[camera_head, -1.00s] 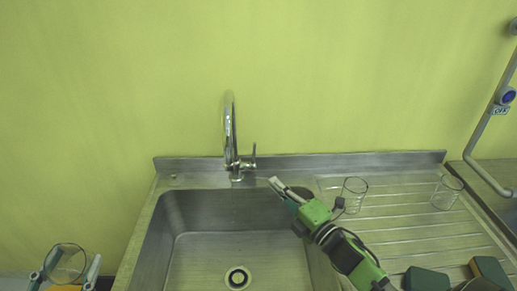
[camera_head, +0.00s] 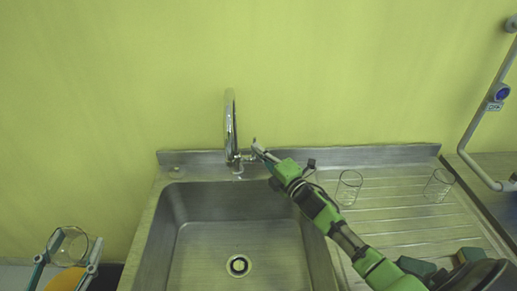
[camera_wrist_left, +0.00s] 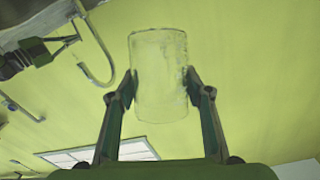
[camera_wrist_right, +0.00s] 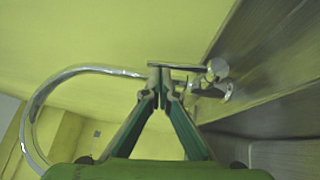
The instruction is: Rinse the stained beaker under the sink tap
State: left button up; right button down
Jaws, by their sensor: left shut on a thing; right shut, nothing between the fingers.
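My left gripper (camera_head: 68,262) is at the lower left of the head view, left of the sink, shut on a clear glass beaker (camera_wrist_left: 159,75). The beaker also shows in the head view (camera_head: 71,244), and faint marks show on its glass in the left wrist view. My right gripper (camera_head: 258,150) is shut and empty, with its fingertips at the lever of the chrome tap (camera_head: 231,125). In the right wrist view the fingertips (camera_wrist_right: 160,80) overlap the lever (camera_wrist_right: 172,66); whether they touch it I cannot tell. No water stream is visible below the spout.
The steel sink (camera_head: 190,232) is empty, with a round drain (camera_head: 238,265). Two clear beakers, one nearer (camera_head: 348,188) and one farther right (camera_head: 438,186), stand on the ribbed drainboard (camera_head: 390,212). A grey pipe (camera_head: 474,130) stands at the far right.

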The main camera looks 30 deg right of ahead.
pick_arm(q)
jog(key=shift+f, duration=0.1)
jog(key=shift+f+b, duration=0.55)
jog(key=shift+b, duration=0.1)
jog(key=shift+s+r, duration=0.1)
pick_arm(e)
jog(key=shift+w+d+r, duration=0.25)
jog(key=shift+w+d, duration=0.05)
jog(key=shift+w, duration=0.15)
jog(key=shift+w+d+r, duration=0.2)
jog(key=shift+w+d, duration=0.05)
jog(key=shift+w, duration=0.15)
pick_arm(q)
jog(key=shift+a, duration=0.1)
pick_arm(e)
jog(key=shift+f, duration=0.1)
